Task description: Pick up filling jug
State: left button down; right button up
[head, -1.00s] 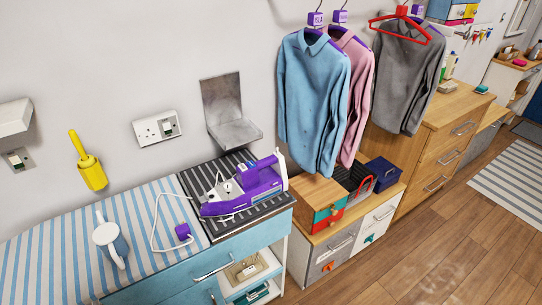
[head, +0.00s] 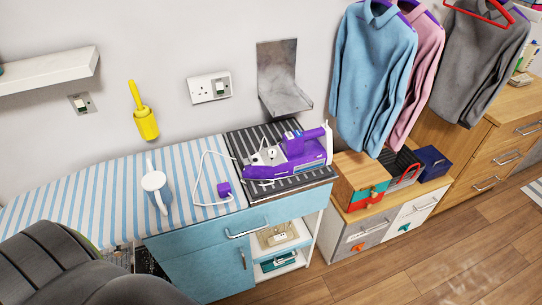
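The filling jug (head: 153,182) appears to be the small white and pale blue jug with a handle. It stands on the blue-and-white striped ironing surface (head: 105,205), left of the iron. Neither of my grippers shows in the head view, and nothing touches the jug.
A purple iron (head: 300,158) rests on a dark ribbed mat right of the jug, its white cord and purple plug (head: 224,189) lying between. A dark grey ridged shape (head: 60,270), unclear what, fills the lower left corner. Wooden floor (head: 400,270) is open at lower right.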

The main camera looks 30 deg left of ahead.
aim_at(155, 184)
jog(key=u, duration=1.9)
